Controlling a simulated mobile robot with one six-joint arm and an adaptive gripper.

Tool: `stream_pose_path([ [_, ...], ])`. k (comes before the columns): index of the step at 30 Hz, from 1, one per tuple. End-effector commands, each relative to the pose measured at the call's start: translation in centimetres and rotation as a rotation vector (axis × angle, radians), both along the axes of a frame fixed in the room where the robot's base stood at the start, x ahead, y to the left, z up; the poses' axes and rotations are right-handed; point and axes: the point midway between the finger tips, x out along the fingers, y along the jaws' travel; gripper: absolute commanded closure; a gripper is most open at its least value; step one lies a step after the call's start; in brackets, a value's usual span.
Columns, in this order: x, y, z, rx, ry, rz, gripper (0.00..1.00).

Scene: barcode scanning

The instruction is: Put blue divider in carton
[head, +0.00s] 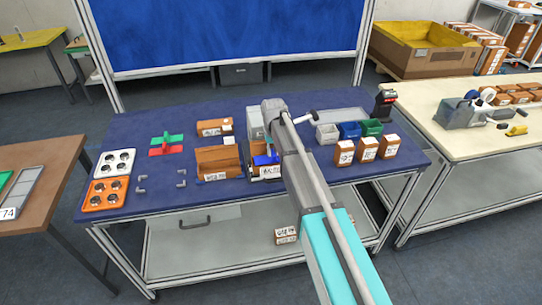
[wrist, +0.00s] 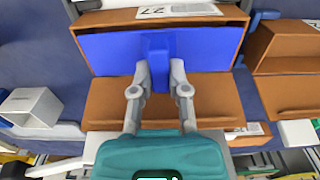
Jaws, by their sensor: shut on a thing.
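The blue divider (wrist: 110,52) is a flat blue panel with a raised middle part. My gripper (wrist: 158,82) is shut on that middle part. The divider spans the opening of a brown carton (wrist: 88,18) between its side walls; how deep it sits, or whether it touches the bottom, I cannot tell. In the head view the blue divider (head: 265,160) shows just behind the labelled front of the carton (head: 268,173). My arm hides the right part of the carton there.
Another open brown carton (head: 212,162) stands close on the left. Green and red dividers (head: 166,145) lie further left. Grey, blue and green bins (head: 349,130) and several small boxes (head: 366,148) stand right of my arm.

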Motion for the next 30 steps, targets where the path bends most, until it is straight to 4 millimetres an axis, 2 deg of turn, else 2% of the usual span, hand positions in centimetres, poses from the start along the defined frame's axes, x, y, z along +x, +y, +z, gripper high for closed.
stream_pose_path([
  [30, 0.0, 0.1, -1.6, 0.000, 0.000, 0.001, 1.00],
])
